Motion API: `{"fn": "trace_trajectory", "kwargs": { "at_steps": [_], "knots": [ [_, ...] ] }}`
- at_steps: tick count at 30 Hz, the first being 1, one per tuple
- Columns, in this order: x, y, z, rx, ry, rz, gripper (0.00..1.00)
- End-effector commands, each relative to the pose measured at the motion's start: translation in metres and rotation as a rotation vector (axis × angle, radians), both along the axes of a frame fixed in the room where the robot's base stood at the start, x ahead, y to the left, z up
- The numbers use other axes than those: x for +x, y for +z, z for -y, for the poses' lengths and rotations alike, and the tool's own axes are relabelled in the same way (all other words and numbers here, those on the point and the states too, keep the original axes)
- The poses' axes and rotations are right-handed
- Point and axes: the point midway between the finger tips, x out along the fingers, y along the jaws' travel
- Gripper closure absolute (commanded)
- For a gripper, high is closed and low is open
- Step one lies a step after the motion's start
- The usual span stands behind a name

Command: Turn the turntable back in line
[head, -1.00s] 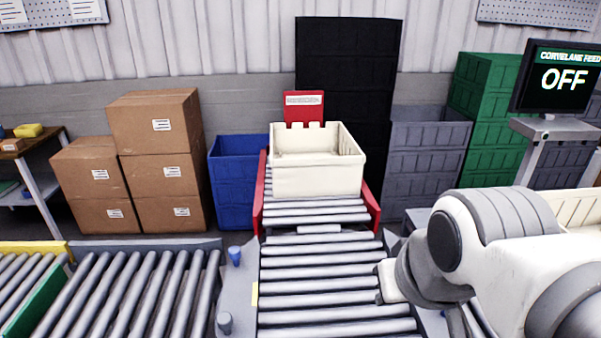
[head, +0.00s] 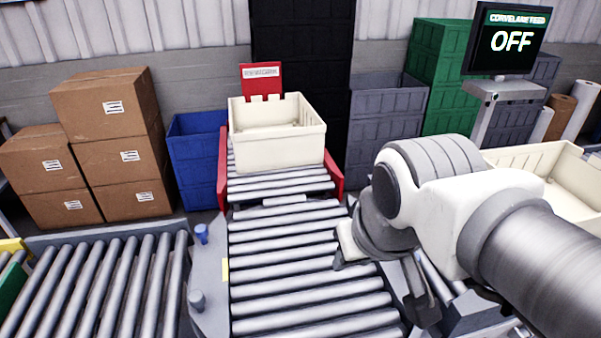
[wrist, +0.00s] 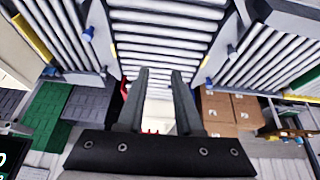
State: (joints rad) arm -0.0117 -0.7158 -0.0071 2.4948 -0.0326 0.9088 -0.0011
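The turntable (head: 290,275) is the roller bed in the middle of the head view. Its rollers lie parallel to those of the red-sided lane behind it and across those of the left conveyor (head: 105,285). It also shows at the top of the wrist view (wrist: 165,30). A yellow mark (head: 225,270) is on its left edge. My gripper (wrist: 159,75) is open, its two fingers apart with nothing held. It hangs near the turntable's right side; contact cannot be told.
A cream tote (head: 277,150) sits on the red-sided lane (head: 222,165). Another cream tote (head: 545,175) is at right. Cardboard boxes (head: 105,105) and green crates (head: 440,75) stand behind. A screen (head: 507,40) reads OFF.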

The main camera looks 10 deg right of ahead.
Motion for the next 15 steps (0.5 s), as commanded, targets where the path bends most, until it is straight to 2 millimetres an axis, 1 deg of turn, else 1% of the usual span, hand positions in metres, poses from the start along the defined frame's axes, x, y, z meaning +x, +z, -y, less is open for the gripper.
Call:
{"fn": "trace_trajectory", "kwargs": {
  "at_steps": [1, 5, 6, 15],
  "knots": [
    [0.001, -0.012, 0.003, -0.02, 0.011, -0.034, 0.55],
    [0.005, -0.042, 0.017, -0.104, 0.054, -0.148, 0.32],
    [0.006, -0.052, 0.022, -0.134, 0.071, -0.187, 0.24],
    [0.015, -0.116, 0.06, -0.377, 0.203, -0.464, 0.24]
  ]
}}
